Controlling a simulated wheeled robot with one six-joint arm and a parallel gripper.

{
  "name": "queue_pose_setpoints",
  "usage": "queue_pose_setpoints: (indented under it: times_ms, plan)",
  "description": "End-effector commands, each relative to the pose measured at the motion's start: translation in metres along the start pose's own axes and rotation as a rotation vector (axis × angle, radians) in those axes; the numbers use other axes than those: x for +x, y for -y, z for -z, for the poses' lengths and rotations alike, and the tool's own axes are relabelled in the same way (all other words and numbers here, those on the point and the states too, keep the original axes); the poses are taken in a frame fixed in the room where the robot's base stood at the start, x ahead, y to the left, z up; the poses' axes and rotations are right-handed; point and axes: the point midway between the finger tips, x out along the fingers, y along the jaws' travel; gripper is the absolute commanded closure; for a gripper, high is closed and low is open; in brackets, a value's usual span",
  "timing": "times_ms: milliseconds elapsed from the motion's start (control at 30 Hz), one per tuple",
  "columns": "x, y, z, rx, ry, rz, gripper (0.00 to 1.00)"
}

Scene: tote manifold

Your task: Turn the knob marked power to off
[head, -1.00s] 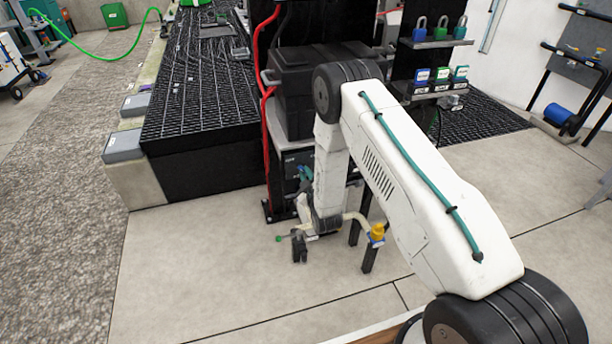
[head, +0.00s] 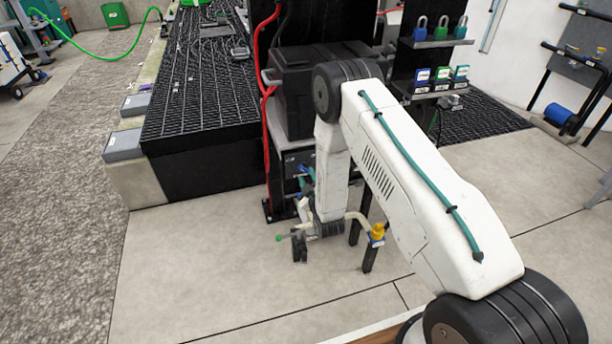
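A dark control panel (head: 290,160) with small pale markings sits low on the black stand, below a black tote. My white arm hangs in front of it and covers its right part. Small blue and teal parts (head: 306,172) show beside my arm at the panel; I cannot tell which are knobs. The knob marked power cannot be made out. My gripper is low at the end of the arm, close in front of the panel. Its fingers are too small and too covered to tell open from shut, or whether they touch anything.
A yellow-capped pale pipe (head: 377,233) on dark posts stands right of my wrist. A green tip (head: 279,238) shows at left. Red hoses (head: 267,150) run down the stand's left side. A black tote (head: 300,95) is above. The floor in front is clear.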

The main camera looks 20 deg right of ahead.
Motion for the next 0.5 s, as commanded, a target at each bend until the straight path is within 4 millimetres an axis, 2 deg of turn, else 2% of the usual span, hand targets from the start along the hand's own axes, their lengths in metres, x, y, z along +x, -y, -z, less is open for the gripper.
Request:
queue_pose_setpoints:
  times_ms: [200, 333, 500]
  plan:
    - [-0.038, 0.001, 0.0, 0.0, 0.002, 0.004, 0.65]
    - [-0.052, 0.001, 0.0, 0.0, 0.001, 0.002, 0.65]
    - [-0.058, 0.001, 0.001, 0.0, 0.0, 0.001, 0.65]
